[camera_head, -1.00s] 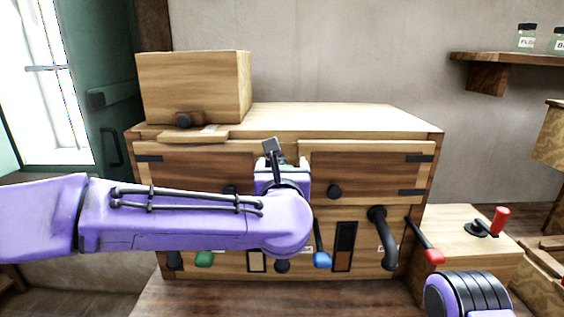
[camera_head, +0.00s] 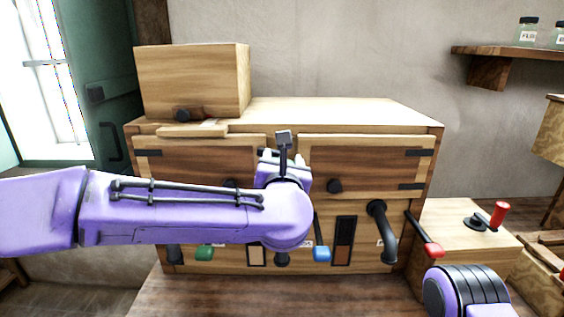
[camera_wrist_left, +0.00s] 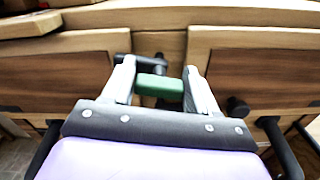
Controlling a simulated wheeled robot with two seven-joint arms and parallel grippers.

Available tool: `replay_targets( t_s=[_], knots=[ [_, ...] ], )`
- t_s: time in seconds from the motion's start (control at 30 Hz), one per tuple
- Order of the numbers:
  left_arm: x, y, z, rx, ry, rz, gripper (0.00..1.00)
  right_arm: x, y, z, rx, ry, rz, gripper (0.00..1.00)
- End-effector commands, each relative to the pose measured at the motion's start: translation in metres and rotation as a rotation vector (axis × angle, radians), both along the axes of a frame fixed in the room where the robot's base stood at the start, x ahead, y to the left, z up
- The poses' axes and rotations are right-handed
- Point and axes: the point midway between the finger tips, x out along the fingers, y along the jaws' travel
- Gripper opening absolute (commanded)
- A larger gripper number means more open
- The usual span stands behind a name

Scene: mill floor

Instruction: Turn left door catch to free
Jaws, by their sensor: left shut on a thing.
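The door catch has a green grip (camera_wrist_left: 160,86) and a dark bar (camera_wrist_left: 150,64) behind it, in the left wrist view. It sits near the gap between the left door (camera_head: 200,163) and the right door (camera_head: 375,165) of the wooden cabinet. My left gripper (camera_wrist_left: 158,88) is shut on the green grip, with one finger at each end. In the head view my left gripper (camera_head: 284,168) is in front of the gap, and it and my arm hide most of the catch. My right gripper is not in view.
A wooden box (camera_head: 192,82) stands on the cabinet top (camera_head: 320,112) at the left. Below the doors are a green lever (camera_head: 204,253), a blue lever (camera_head: 321,254), a red-tipped lever (camera_head: 432,250) and a curved black handle (camera_head: 382,232). A red-handled crank (camera_head: 499,215) stands at right.

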Motion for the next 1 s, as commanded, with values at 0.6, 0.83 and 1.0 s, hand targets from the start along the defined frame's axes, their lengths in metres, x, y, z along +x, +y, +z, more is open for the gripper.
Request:
replay_targets(
  t_s=[0.6,0.83,1.0],
  knots=[
    [0.0,-0.004,0.001,0.582,-0.001,-0.002,0.28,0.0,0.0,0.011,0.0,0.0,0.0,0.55],
    [0.0,-0.004,0.0,0.776,-0.001,-0.001,0.28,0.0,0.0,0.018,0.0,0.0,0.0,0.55],
    [0.0,-0.005,-0.001,0.888,-0.001,-0.001,0.28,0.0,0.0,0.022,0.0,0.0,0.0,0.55]
  ],
)
